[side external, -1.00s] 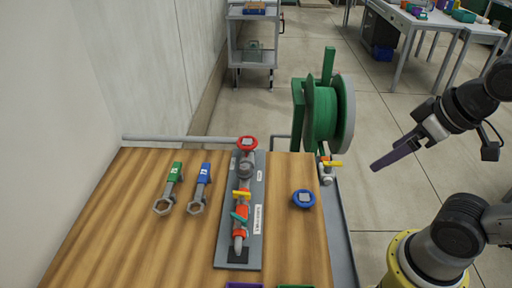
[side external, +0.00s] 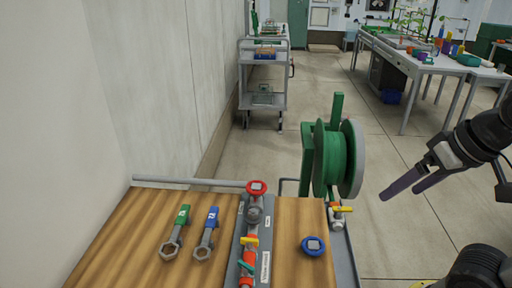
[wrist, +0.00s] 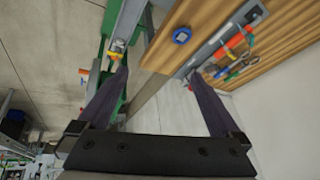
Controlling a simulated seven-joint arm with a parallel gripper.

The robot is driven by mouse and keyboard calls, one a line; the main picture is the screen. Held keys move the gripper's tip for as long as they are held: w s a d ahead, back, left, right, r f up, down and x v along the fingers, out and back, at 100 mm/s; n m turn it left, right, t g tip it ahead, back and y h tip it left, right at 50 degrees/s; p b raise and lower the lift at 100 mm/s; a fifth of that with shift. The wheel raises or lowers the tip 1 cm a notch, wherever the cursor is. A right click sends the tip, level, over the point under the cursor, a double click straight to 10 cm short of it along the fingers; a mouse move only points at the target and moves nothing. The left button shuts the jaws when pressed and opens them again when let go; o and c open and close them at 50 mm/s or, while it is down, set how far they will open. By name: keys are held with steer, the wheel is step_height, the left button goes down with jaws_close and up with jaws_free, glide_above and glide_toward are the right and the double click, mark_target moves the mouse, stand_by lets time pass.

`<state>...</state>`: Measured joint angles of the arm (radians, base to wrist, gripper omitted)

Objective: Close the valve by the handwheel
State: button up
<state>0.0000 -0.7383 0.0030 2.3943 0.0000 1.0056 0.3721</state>
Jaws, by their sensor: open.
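The red handwheel (side external: 256,187) sits on top of a grey valve body (side external: 254,211) at the far end of a pipe run on a grey panel. Below it on the same run are a yellow lever (side external: 249,241) and a teal lever (side external: 246,266). My gripper (side external: 399,195) is open and empty, right of the hose reel and clear of both wheels. Its two dark fingers frame the wrist view (wrist: 158,75). The red wheel is not clearly visible there.
A green hose reel (side external: 333,160) stands behind the bench, between my gripper and the panel, with a yellow-levered tap (side external: 341,210) beneath it. Green (side external: 176,232) and blue (side external: 207,234) wrenches lie left of the panel. A grey pipe (side external: 190,182) runs along the back edge.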

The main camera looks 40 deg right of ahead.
steer(key=w+r+m+g, duration=0.1)
steer(key=w+r+m, duration=0.6)
steer(key=w+r, duration=0.2)
steer(key=m+g, duration=0.4)
steer(key=m, duration=0.1)
glide_above(256, 186)
step_height(256, 186, down, 10)
step_height(256, 186, down, 14)
